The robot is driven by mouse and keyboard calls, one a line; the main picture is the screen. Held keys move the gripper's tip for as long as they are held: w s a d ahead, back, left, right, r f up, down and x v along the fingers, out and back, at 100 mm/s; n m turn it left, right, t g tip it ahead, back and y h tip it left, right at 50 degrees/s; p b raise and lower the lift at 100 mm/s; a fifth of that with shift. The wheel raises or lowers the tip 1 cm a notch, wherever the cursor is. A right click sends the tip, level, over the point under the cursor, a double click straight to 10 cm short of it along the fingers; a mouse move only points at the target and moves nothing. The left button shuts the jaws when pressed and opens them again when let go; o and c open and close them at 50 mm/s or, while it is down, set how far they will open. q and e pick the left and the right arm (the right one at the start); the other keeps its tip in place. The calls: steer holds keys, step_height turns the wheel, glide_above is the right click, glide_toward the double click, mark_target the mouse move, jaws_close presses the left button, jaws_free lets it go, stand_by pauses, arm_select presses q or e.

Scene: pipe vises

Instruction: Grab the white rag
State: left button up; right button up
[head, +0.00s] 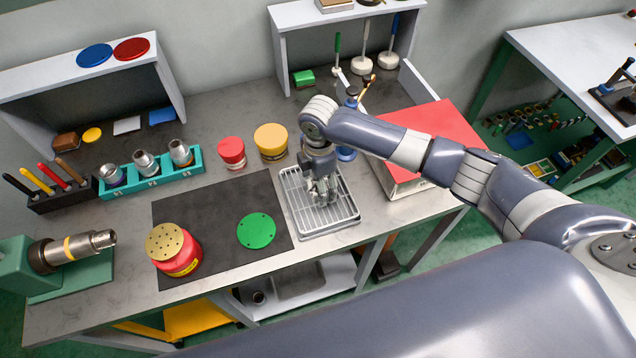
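A small flat white piece (127,125), which may be the white rag, lies under the left shelf between a yellow disc and a blue piece. My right gripper (323,194) points down over the wire drain tray (345,216), well to the right of the white piece. Its fingers are small against the grey grid, so I cannot tell whether they are open or shut, or whether they touch the tray. I see no cloth in it. My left gripper is not in view.
A red-lidded jar (231,153) and a yellow-lidded jar (271,141) stand between the tray and the teal fitting holder (150,181). A red can (177,250) and green disc (257,231) sit on the dark mat (215,212). A red-topped box (440,130) is under my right arm.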

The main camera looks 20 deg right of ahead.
steer(key=shift+c, duration=0.3)
steer(key=c, duration=0.7)
